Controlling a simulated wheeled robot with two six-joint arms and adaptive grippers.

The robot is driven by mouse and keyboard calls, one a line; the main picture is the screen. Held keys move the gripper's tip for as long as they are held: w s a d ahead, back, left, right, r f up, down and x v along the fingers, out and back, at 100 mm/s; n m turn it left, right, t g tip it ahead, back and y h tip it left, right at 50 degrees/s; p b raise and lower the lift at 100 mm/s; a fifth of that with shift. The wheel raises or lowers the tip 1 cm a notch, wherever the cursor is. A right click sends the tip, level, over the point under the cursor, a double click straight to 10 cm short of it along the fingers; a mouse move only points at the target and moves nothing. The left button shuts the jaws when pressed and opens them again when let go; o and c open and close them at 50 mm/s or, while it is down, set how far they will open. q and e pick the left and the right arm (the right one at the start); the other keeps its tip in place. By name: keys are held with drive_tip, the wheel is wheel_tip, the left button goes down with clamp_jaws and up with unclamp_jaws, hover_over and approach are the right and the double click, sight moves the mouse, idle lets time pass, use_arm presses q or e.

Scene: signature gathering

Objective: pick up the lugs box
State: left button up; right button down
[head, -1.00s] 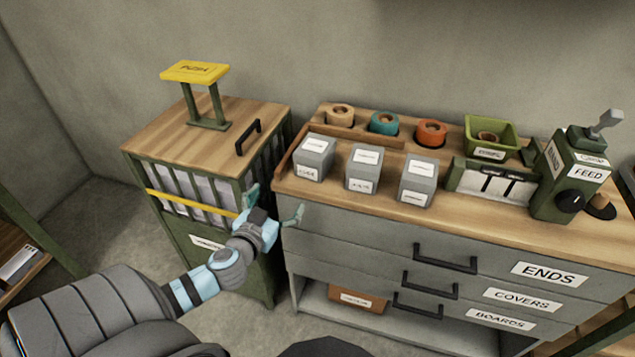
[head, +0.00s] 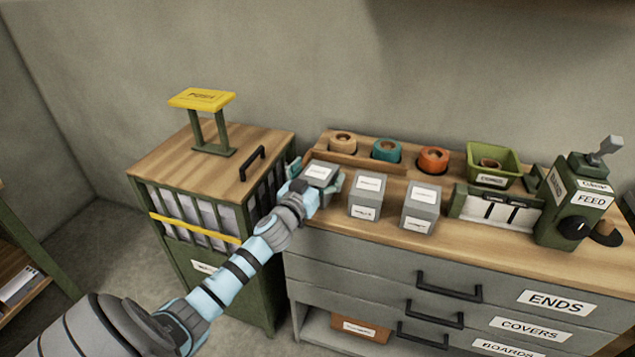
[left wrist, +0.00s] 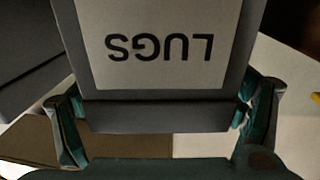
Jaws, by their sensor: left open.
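The lugs box is a small grey box (head: 320,173) at the left end of the wooden counter top. In the left wrist view its label (left wrist: 160,47) reads LUGS, upside down. My left gripper (head: 315,180) is at this box, its fingers on either side of it. In the left wrist view the open fingers (left wrist: 160,118) flank the box's near end; whether they touch it is unclear. The box still appears to rest on the counter. The arm hides its front in the head view. My right gripper is not in view.
Two similar grey boxes, a middle one (head: 367,196) and a right one (head: 421,207), stand to the right. Coloured rolls (head: 387,150) sit behind, with a green bin (head: 493,165) farther right. A slatted cabinet (head: 215,170) with a yellow-topped stand is at left.

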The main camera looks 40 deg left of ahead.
use_arm(q)
drive_tip(key=shift+s, duration=0.1)
drive_tip(key=c, duration=1.4)
drive_tip(key=shift+o, duration=0.2)
